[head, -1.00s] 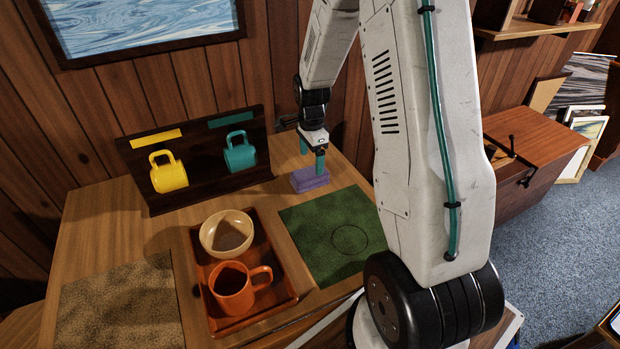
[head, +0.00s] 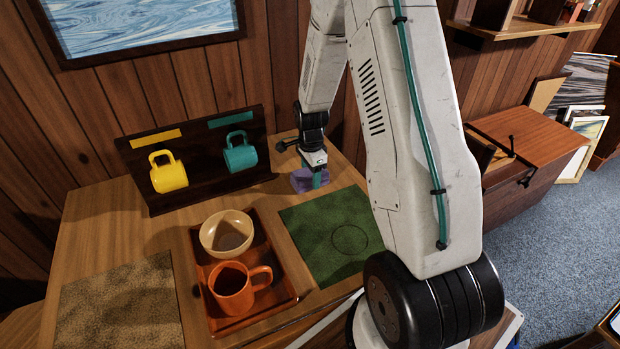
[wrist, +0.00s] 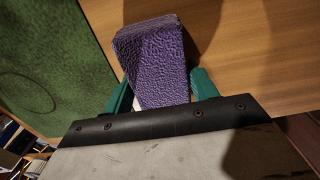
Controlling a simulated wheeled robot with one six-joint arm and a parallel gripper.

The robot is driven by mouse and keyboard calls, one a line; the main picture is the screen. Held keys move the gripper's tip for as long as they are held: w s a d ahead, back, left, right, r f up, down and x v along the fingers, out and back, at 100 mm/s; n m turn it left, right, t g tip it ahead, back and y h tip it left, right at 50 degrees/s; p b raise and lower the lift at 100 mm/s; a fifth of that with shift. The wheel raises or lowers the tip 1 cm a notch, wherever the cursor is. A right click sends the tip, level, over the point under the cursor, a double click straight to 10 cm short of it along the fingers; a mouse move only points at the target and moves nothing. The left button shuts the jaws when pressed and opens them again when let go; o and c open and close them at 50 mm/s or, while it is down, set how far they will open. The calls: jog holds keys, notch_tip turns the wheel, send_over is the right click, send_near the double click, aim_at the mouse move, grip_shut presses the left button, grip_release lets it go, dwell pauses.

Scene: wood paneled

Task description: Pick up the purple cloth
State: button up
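The purple cloth (head: 302,181) is a folded, block-like textured bundle on the wooden table, behind the green mat. My gripper (head: 318,178) is lowered at the cloth, with its teal fingers pointing down. In the wrist view the cloth (wrist: 155,62) lies between the two teal fingers (wrist: 160,98), one on each side. A small gap shows between the cloth and the right finger. The left finger is close to the cloth's edge; whether it touches is unclear. The fingertips are partly hidden.
The green mat (head: 315,240) lies just in front of the cloth. A dark rack (head: 203,178) with a yellow mug (head: 169,177) and a teal mug (head: 240,157) stands to the left. An orange tray (head: 278,283) holds a bowl (head: 214,240) and an orange mug (head: 233,296).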

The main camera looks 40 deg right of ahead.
jog(key=shift+r, duration=0.4)
notch_tip(320, 180, up, 3)
jog(key=shift+s, duration=0.15)
jog(key=s+a, duration=0.1)
jog(key=s, duration=0.4)
jog(key=s+a, duration=0.2)
jog(key=s, duration=0.3)
jog(key=s+a+r, duration=0.1)
jog(key=s, duration=0.4)
jog(key=shift+a+r, duration=0.1)
jog(key=shift+a, duration=0.15)
